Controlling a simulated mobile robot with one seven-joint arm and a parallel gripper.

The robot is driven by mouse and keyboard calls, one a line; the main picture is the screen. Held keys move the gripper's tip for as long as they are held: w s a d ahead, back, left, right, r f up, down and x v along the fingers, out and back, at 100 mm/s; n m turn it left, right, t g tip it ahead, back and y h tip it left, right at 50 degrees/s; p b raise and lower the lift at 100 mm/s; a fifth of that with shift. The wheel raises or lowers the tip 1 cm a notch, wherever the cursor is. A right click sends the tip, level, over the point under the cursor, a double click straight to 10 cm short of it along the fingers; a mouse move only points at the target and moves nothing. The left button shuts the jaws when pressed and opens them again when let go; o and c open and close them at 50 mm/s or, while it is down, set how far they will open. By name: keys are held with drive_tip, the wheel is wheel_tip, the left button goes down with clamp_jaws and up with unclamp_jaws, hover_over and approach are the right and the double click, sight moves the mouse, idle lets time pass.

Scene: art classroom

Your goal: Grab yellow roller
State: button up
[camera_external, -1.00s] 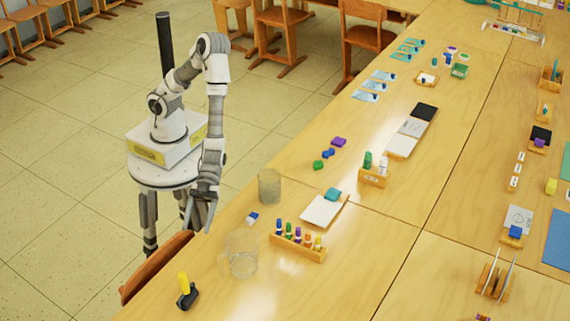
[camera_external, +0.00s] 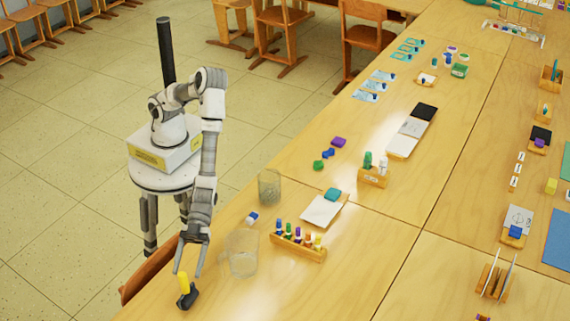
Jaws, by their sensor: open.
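The yellow roller (camera_external: 184,282) stands near the left front edge of the long wooden table (camera_external: 335,275). It has an upright yellow handle and a dark head resting on the tabletop. My gripper (camera_external: 188,273) points down at the roller with its fingers spread. In the picture the fingertips lie on either side of the top of the yellow handle. Whether they touch the handle cannot be told from this view.
A clear pitcher (camera_external: 242,254) stands just right of my gripper. A clear beaker (camera_external: 269,187) and a small blue-and-white block (camera_external: 252,217) are behind it. A wooden rack of coloured bottles (camera_external: 298,245) stands further right. A wooden chair (camera_external: 150,272) is against the table's left edge.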

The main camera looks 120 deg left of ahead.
sight(184, 281)
drive_tip(key=x, duration=0.4)
drive_tip(key=shift+d+f+b, duration=0.25)
drive_tip(key=shift+b, duration=0.1)
clamp_jaws()
idle(1.1)
